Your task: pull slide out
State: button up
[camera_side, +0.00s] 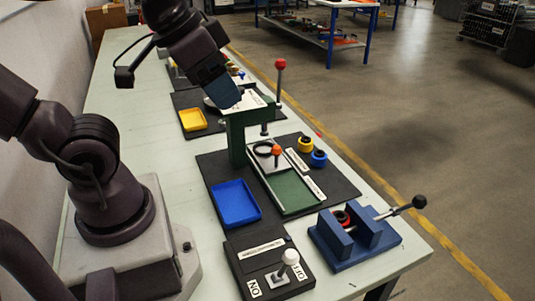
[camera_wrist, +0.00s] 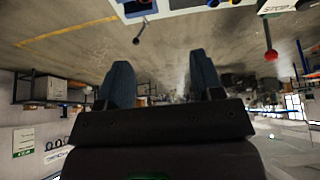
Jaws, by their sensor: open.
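The slide (camera_side: 262,162) is a pale metal plate with a dark round hole and an orange knob (camera_side: 276,150). It sits at the far end of a long green channel (camera_side: 292,193), at the foot of the green press (camera_side: 236,142). The near part of the channel is empty. My gripper (camera_side: 224,98) is beside the top of the press in the side view, well above the slide and apart from its knob. In the wrist view my gripper (camera_wrist: 162,82) shows two dark blue fingers spread apart with nothing between them. The slide is not identifiable in the wrist view.
The press lever has a red ball (camera_side: 280,64). A blue tray (camera_side: 235,203) lies left of the channel; yellow and blue rings (camera_side: 312,152) lie right. A blue clamp (camera_side: 355,236) and an ON/OFF switch box (camera_side: 268,268) stand in front. A yellow tray (camera_side: 193,120) lies farther back.

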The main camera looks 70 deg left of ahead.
jog(key=shift+c, duration=0.8)
jog(key=n+g, duration=0.3)
jog(key=g, duration=0.7)
send_over(276, 157)
jog(key=w, duration=0.3)
notch_tip(276, 157, down, 20)
jog(key=shift+w+a, duration=0.65)
jog(key=shift+w, duration=0.25)
jog(key=shift+m+h, duration=0.4)
jog(key=x, duration=1.2)
jog(key=shift+c, duration=0.5)
